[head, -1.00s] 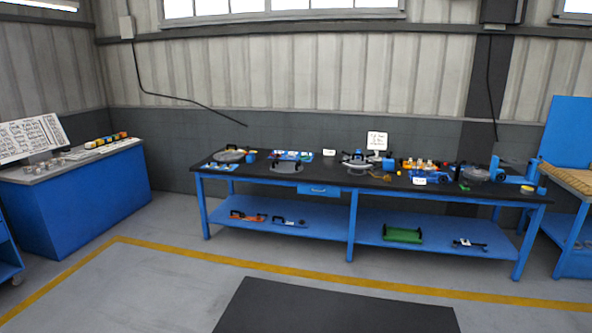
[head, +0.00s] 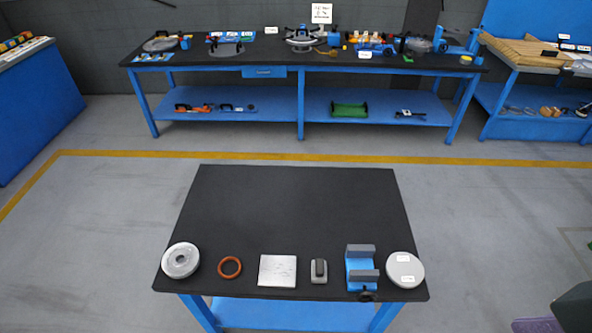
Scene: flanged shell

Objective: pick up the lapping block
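On the near black-topped table (head: 297,215), a small grey block with a raised dark grip on top (head: 319,271) stands near the front edge; it looks like the lapping block. A flat square silver plate (head: 277,270) lies just left of it. A blue fixture with grey jaws (head: 361,267) stands just right of it. The block is uncovered, with nothing on it. Neither of my grippers shows in the head view.
A flanged metal disc (head: 181,260) and an orange ring (head: 230,267) lie at the left of the front row; a grey labelled disc (head: 405,269) lies at the right. The table's rear half is clear. A long blue workbench (head: 215,73) stands behind, across open floor.

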